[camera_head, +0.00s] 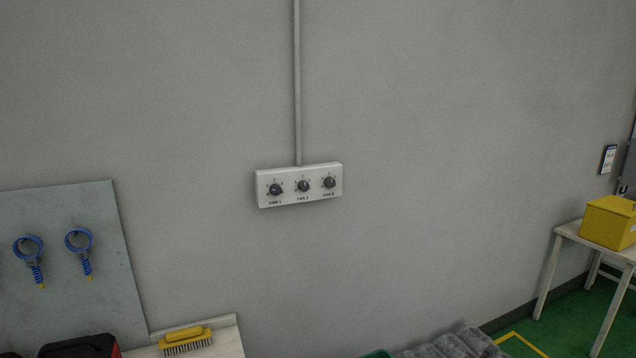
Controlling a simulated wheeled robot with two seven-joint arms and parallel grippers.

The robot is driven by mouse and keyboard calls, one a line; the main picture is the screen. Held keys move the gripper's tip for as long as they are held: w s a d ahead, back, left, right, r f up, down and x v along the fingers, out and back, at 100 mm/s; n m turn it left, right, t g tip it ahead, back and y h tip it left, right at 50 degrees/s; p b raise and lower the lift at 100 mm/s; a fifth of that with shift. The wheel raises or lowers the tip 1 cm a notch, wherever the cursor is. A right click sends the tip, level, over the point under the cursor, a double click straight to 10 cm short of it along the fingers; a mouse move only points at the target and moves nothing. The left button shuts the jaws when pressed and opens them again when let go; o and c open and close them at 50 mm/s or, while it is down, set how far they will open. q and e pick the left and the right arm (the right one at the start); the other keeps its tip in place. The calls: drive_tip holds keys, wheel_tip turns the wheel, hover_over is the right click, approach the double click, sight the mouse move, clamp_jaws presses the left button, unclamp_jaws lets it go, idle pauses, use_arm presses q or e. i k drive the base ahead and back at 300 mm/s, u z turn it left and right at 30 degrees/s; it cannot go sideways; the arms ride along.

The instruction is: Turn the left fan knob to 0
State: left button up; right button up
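A white control box (298,172) is fixed to the grey wall near the middle of the head view. It carries three round black knobs in a row, each with a scale around it and a label below. The left fan knob (275,189) is at the left end. The middle fan knob (303,186) and the right fan knob (329,182) sit beside it. The scale digits are too small to read, so I cannot tell the left knob's setting. Neither of my grippers is in view.
A conduit (297,80) runs up from the box. A grey panel (70,260) with blue-handled tools is at left. A yellow brush (186,340) lies on a surface below. A yellow box (608,222) stands on a table at right. The wall around the box is clear.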

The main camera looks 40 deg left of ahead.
sight(276, 189)
drive_tip(key=i, duration=1)
drive_tip(key=u, duration=2.35)
